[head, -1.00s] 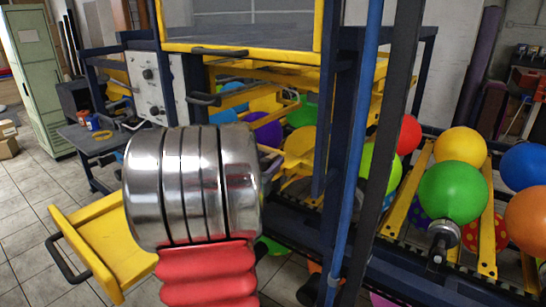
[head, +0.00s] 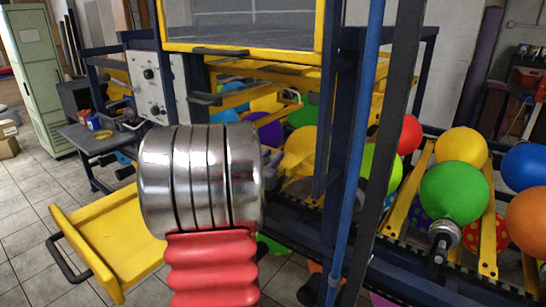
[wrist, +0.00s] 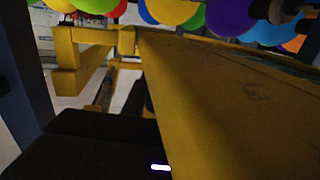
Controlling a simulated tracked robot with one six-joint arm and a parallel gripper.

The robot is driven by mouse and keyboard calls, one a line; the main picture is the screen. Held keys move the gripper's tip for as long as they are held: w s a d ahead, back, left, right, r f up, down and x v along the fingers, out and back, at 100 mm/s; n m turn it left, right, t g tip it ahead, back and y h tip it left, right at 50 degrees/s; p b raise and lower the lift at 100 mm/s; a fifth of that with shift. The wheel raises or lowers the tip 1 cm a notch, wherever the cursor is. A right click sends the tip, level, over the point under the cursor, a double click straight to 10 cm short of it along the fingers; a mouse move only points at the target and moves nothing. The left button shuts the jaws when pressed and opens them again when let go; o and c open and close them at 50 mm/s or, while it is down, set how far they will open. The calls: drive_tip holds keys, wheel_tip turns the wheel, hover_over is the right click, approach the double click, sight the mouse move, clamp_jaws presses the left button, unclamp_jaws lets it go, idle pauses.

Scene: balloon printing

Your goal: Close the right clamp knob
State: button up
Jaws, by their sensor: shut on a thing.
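In the wrist view a dark body with a small white light, which looks like part of my gripper (wrist: 85,150), fills the lower left. It lies close against a long yellow beam (wrist: 225,100). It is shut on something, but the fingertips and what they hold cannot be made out. In the head view my arm's silver and red wrist hides the gripper. Two black handles stand out from the yellow press frame, an upper one (head: 220,51) and a lower one (head: 205,99). I cannot make out the right clamp knob for certain in either view.
A yellow panel with a black handle (head: 105,240) juts out at the lower left. A blue upright post (head: 352,150) stands right of my arm. Balloons on holders, among them a green one (head: 453,192), fill the right. A grey side table (head: 95,140) stands behind at left.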

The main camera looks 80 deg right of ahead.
drive_tip(key=shift+s, duration=0.2)
drive_tip(key=shift+c, duration=1.4)
drive_tip(key=shift+s+d+f, duration=0.1)
drive_tip(key=shift+s+d, duration=0.05)
drive_tip(key=shift+d, duration=0.2)
drive_tip(key=shift+a, duration=0.4)
drive_tip(key=shift+w+n+t, duration=0.2)
drive_tip(key=shift+n+t, duration=0.4)
drive_tip(key=shift+t, duration=0.4)
drive_tip(key=shift+w+n+t, duration=0.2)
drive_tip(key=shift+n+t, duration=0.5)
drive_tip(key=shift+t, duration=0.35)
drive_tip(key=shift+w+n+t, duration=0.25)
drive_tip(key=shift+n+t, duration=0.45)
drive_tip(key=shift+t, duration=0.4)
drive_tip(key=shift+w+n+t, duration=0.2)
drive_tip(key=shift+n+t, duration=0.5)
drive_tip(key=shift+t, duration=0.35)
drive_tip(key=shift+w+a+n+t+y, duration=0.1)
drive_tip(key=shift+w+n+t+y, duration=0.2)
drive_tip(key=shift+n+t+y, duration=0.5)
drive_tip(key=shift+w+a+n+t+y, duration=0.1)
drive_tip(key=shift+w+n+t+y, duration=0.2)
drive_tip(key=shift+n+t, duration=0.85)
drive_tip(key=shift+w+t, duration=0.2)
drive_tip(key=shift+t, duration=0.55)
drive_tip(key=o, duration=1.1)
drive_tip(key=shift+c, duration=0.2)
